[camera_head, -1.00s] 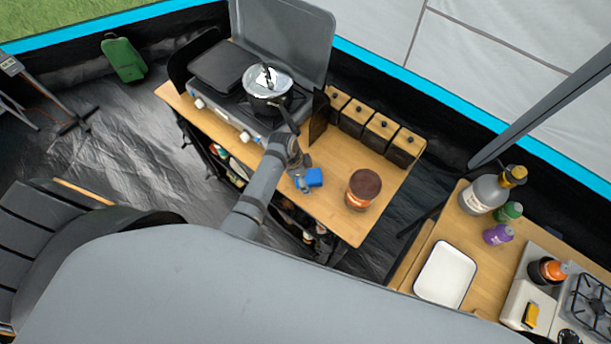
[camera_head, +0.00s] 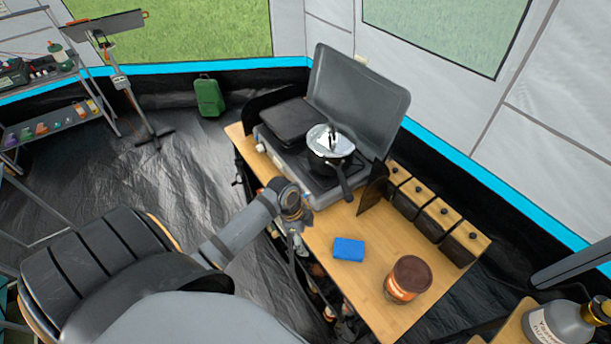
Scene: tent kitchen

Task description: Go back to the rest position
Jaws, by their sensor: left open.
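My left gripper (camera_head: 296,238) points down by the front edge of the wooden table (camera_head: 325,232). It is small in the view, but it looks open and empty. A blue block (camera_head: 349,249) lies on the table to the right of the gripper, apart from it. My right gripper is not in view.
A camp stove (camera_head: 312,178) with a lidded pot (camera_head: 330,147) stands at the back of the table. A brown-lidded jar (camera_head: 408,279) stands at the right, near several black canisters (camera_head: 436,213). A bottle (camera_head: 560,325) is at lower right.

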